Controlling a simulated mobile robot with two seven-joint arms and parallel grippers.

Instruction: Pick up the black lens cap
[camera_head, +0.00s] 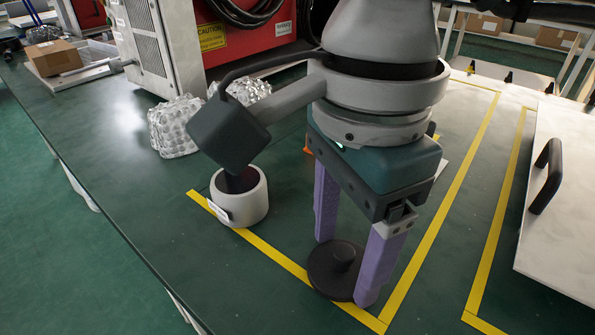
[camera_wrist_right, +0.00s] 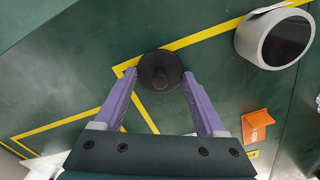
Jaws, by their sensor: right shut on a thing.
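The black lens cap (camera_head: 321,276) is a dark round disc with a raised knob in the middle. It is at or very near the green table top, by the yellow tape line; I cannot tell if it touches the table. My right gripper (camera_head: 346,270) points down with its purple fingers on opposite sides of the cap, shut on its rim. In the right wrist view the cap (camera_wrist_right: 160,71) sits between the two fingertips (camera_wrist_right: 159,75). My left gripper is not in view.
A white cylinder with a dark opening (camera_head: 248,205) stands left of the gripper. Bubble-wrapped items (camera_head: 174,127) lie behind it. A pale panel with a black handle (camera_head: 549,176) is at right. An orange object (camera_wrist_right: 257,124) lies near the gripper. The front-left table is clear.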

